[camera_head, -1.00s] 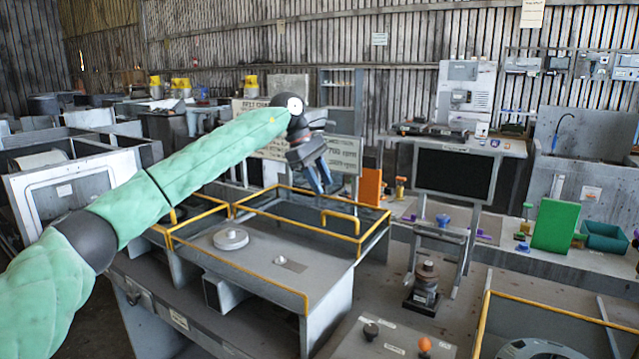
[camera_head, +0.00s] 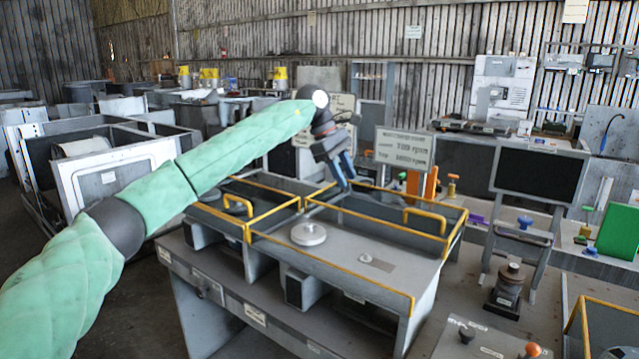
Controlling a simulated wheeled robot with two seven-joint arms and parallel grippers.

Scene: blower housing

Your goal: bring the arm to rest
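My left arm comes in from the left in a green sleeve and reaches over the workbench. My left gripper (camera_head: 344,170) hangs at its end, pointing down, above the back of the yellow-railed trays. Its blue-grey fingers look close together, but they are small and seen at an angle, so their opening is unclear. I see nothing clearly held in it. My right gripper is not in view.
The bench (camera_head: 330,262) has yellow rails and a round grey disc (camera_head: 308,233). A dark screen (camera_head: 537,175) stands to the right, with a dark fixture (camera_head: 507,289) before it. A green block (camera_head: 619,231) is far right. A white-framed cabinet (camera_head: 112,178) stands left.

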